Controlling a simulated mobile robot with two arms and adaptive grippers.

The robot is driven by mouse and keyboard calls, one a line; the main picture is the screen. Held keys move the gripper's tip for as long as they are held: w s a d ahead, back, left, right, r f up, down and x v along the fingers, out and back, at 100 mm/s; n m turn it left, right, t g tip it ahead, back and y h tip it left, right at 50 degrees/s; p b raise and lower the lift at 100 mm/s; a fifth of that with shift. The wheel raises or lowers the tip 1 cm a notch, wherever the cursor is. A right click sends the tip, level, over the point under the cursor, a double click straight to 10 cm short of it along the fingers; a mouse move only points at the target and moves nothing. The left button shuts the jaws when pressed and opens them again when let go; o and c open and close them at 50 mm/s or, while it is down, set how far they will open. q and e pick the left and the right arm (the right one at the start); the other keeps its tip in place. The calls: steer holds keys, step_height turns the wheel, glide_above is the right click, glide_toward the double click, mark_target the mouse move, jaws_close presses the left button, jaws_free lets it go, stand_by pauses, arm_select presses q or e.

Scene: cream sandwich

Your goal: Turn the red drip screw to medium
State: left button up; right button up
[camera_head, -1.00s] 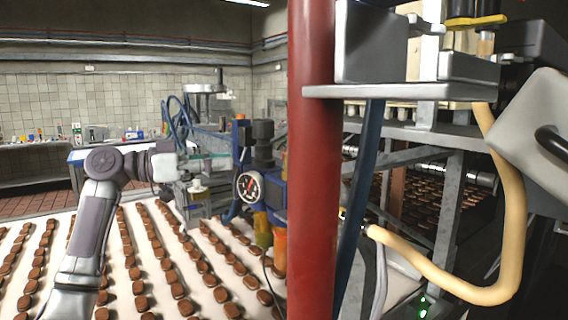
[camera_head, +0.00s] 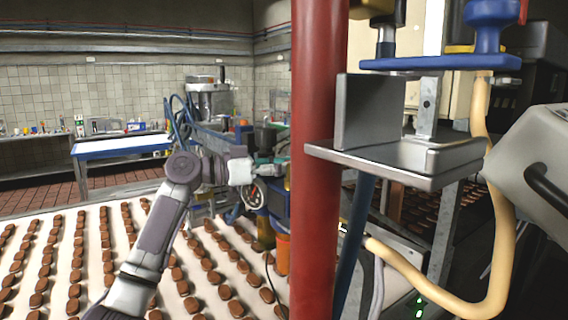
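I cannot clearly make out a red drip screw. A dial gauge (camera_head: 252,195) with red on its face is on the blue machine, left of the red post, and my gripper partly covers it. My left arm comes in from the lower left, and its gripper (camera_head: 270,166) is at the machine, just above the gauge. Its fingers are small and blend with the parts behind, so I cannot tell whether they are open or touch anything. My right gripper is not in view.
A thick red post (camera_head: 317,230) stands upright just right of my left gripper. A grey metal bracket (camera_head: 400,160) and a cream hose (camera_head: 508,215) fill the right side. Rows of brown biscuits lie on the white belt (camera_head: 205,300) below my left arm.

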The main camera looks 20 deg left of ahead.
arm_select(q)
steer(key=shift+s, duration=0.1)
jaws_close()
steer(key=shift+s+f+n+t+y+b, duration=0.1)
steer(key=shift+f+n+t+y+b, duration=0.05)
steer(key=shift+n+t+y+b, duration=0.65)
steer(key=shift+d+n+t+y+p, duration=0.1)
steer(key=shift+n+t+y+p, duration=0.3)
steer(key=shift+t+y, duration=0.3)
steer(key=shift+n+t+y+p, duration=0.55)
steer(key=shift+n+t+y, duration=0.45)
steer(key=shift+n+y, duration=0.1)
jaws_free()
